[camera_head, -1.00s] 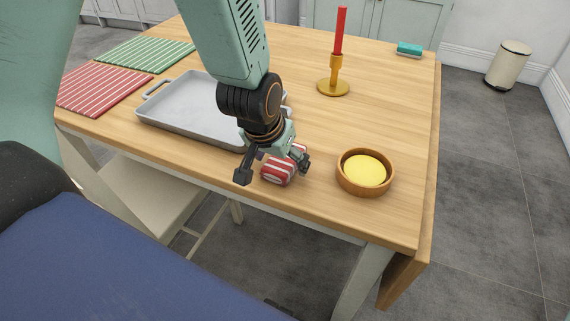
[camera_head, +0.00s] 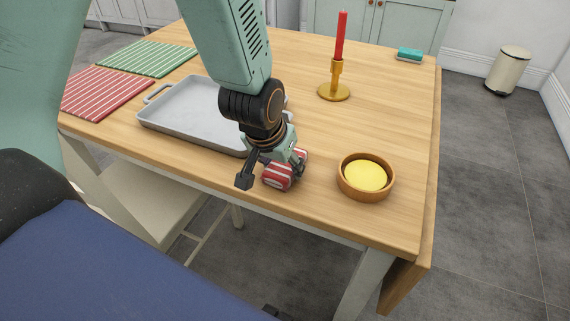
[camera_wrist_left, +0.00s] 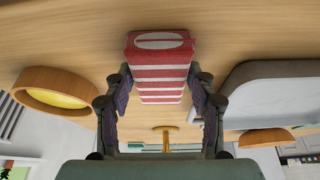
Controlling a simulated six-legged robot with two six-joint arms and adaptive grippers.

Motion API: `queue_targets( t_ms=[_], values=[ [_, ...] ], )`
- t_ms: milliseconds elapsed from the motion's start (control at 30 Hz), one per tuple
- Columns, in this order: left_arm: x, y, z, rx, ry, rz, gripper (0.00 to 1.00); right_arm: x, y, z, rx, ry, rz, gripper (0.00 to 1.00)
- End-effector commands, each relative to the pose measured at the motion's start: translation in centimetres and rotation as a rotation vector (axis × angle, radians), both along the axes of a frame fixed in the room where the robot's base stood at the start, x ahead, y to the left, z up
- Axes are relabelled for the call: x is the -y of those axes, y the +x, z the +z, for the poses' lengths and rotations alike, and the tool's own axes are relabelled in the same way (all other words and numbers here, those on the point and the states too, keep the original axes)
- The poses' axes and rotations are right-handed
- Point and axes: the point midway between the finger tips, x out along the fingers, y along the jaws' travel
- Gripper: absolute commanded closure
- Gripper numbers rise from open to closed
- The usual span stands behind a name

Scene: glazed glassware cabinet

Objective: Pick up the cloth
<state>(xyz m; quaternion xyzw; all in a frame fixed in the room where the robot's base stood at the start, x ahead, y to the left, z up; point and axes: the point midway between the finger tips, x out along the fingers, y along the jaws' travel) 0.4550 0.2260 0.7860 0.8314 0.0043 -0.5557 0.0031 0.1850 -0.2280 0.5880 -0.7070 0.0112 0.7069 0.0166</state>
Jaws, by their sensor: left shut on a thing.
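The cloth (camera_head: 278,180) is a small folded bundle with red and white stripes, near the front edge of the wooden table. My left gripper (camera_head: 272,172) points down over it, with a finger on either side. In the left wrist view the cloth (camera_wrist_left: 160,62) sits between the two fingers of the left gripper (camera_wrist_left: 161,82), which is shut on it. The cloth is at the tabletop; I cannot tell whether it is clear of the wood. The gripper hides part of it in the head view. My right gripper is not in view.
A grey tray (camera_head: 180,117) lies just left of the gripper. A wooden bowl (camera_head: 352,190) with a yellow thing inside stands to the right. A brass candlestick (camera_head: 334,92) with a red candle stands behind. Red (camera_head: 108,94) and green (camera_head: 146,58) striped mats lie at the left.

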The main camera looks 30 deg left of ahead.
Motion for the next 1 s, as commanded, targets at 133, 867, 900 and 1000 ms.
queue_targets(
  t_ms=[133, 867, 900, 1000],
  values=[
    [0.0, 0.0, 0.3, 0.001, 0.000, 0.000, 0.73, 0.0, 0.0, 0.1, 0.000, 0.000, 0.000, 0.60],
    [0.0, 0.0, 9.7, 0.000, 0.001, 0.000, 0.73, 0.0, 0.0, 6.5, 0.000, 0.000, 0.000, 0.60],
    [0.0, 0.0, 9.9, 0.000, 0.001, 0.000, 0.73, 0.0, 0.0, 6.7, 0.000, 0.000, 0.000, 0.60],
    [0.0, 0.0, 10.1, 0.000, 0.001, 0.000, 0.73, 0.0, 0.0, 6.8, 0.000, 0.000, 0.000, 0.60]
  ],
)
